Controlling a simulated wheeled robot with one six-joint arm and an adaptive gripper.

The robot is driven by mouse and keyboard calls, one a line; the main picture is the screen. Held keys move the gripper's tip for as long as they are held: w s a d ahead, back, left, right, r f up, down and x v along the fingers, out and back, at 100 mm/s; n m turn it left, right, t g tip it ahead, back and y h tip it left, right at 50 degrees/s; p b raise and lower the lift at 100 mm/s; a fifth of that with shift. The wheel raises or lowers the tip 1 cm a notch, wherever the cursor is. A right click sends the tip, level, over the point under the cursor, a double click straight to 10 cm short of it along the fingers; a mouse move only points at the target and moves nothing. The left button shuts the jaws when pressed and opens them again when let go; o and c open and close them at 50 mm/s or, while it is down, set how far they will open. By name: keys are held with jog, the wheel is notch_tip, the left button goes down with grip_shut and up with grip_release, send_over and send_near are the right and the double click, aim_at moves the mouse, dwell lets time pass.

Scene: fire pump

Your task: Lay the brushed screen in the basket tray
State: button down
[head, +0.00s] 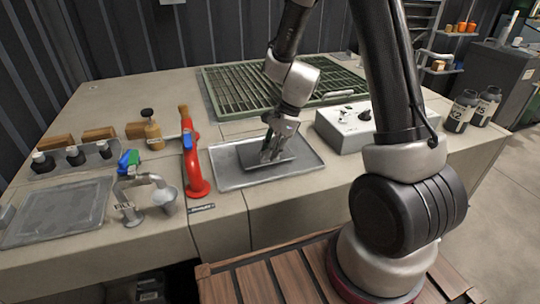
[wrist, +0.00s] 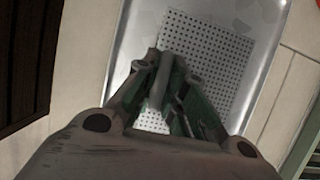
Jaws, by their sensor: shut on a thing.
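The basket tray (head: 232,176) is a shallow grey metal tray at the front middle of the bench; its pale rim and floor (wrist: 268,25) fill much of the wrist view. The screen (head: 287,157) shows as a dark flat plate within the tray's outline. In the wrist view it is a square of small holes (wrist: 215,55). My gripper (head: 270,154) is over the plate, fingers pointing down. In the wrist view my gripper (wrist: 160,92) is closed around a grey upright piece that seems to be the screen's grip. Whether the plate touches the tray floor I cannot tell.
A green grating (head: 235,88) lies behind the tray. A red curved stand (head: 197,172) is close on the left, with a metal cup (head: 165,199) beyond it. A grey control box (head: 346,128) stands on the right. Dark bottles (head: 460,110) stand farther right.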

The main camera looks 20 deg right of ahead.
jog(key=shift+f, duration=0.8)
jog(key=shift+f, duration=0.1)
jog(key=c, duration=1.5)
grip_release()
jog(key=v, duration=1.1)
jog(key=s+d+r+n+t+h, duration=0.1)
jog(key=s+d+r+n, duration=0.2)
jog(key=s+r+n, duration=0.2)
jog(key=s+d+r+n+t+h, duration=0.1)
jog(key=s+d+r+n+h, duration=0.1)
jog(key=s+r+n, duration=0.4)
jog(key=s+d+r+n+t+h, duration=0.1)
jog(key=s+d+r+n, duration=0.3)
jog(key=s, duration=0.7)
notch_tip(320, 180, up, 2)
jog(key=shift+r+n+t+h, duration=0.1)
jog(key=shift+n+t+h, duration=0.35)
jog(key=shift+n, duration=1.05)
